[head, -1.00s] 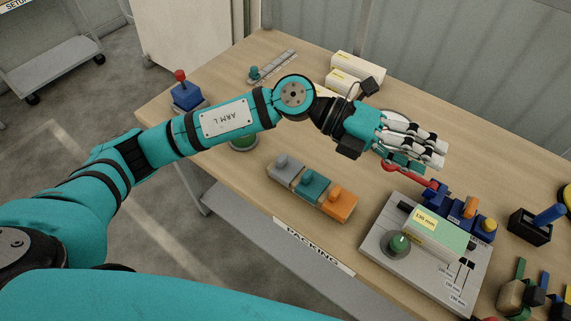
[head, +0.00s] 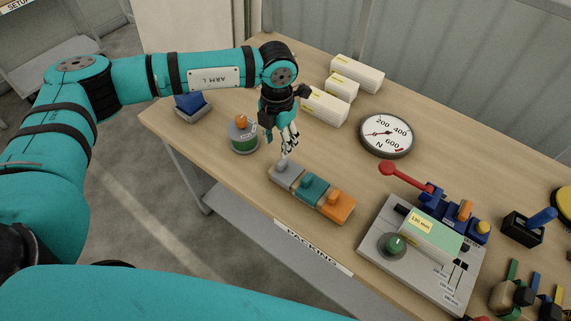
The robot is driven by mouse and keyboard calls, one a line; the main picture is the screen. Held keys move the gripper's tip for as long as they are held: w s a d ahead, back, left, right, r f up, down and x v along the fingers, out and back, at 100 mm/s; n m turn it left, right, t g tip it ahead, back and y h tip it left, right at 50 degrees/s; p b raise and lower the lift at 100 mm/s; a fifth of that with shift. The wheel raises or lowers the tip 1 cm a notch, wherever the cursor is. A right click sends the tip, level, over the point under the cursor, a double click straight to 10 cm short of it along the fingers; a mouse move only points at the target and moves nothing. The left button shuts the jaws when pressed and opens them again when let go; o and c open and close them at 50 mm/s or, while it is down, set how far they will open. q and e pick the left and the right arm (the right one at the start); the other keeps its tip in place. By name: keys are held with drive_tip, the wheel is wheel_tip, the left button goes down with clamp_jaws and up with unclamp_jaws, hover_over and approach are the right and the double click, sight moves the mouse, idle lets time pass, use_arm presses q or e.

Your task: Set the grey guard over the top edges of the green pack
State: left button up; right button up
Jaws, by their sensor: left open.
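The grey guard (head: 284,173), a small block with a knob, stands at the left end of a row with a teal block (head: 312,187) and an orange block (head: 337,206). My left gripper (head: 288,147) is open and points down just above the grey guard's knob. Its fingers partly cover the knob, and I cannot tell whether they touch it. The green pack (head: 437,237), pale with a green top and a yellow label, lies on the grey fixture (head: 384,266) at the right. My right gripper is not in view.
A round gauge (head: 387,134) and a red-handled blue clamp (head: 430,194) stand near the fixture. Cream cartons (head: 356,73) lie at the back. A green-banded pot (head: 243,139) stands left of my gripper. Bare tabletop lies between the blocks and the gauge.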

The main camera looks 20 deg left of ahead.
sight(282, 161)
use_arm(q)
wheel_tip(282, 161, down, 3)
drive_tip(key=shift+d+f+p, duration=0.1)
drive_tip(key=shift+p, duration=0.25)
drive_tip(key=shift+d+f+p, duration=0.15)
drive_tip(key=shift+f+p, duration=0.3)
drive_tip(key=shift+f, duration=0.05)
drive_tip(key=f, duration=0.2)
drive_tip(key=f+p, duration=0.1)
drive_tip(key=shift+d+f, duration=0.2)
drive_tip(key=shift+f, duration=0.5)
drive_tip(key=shift+c, duration=0.4)
clamp_jaws()
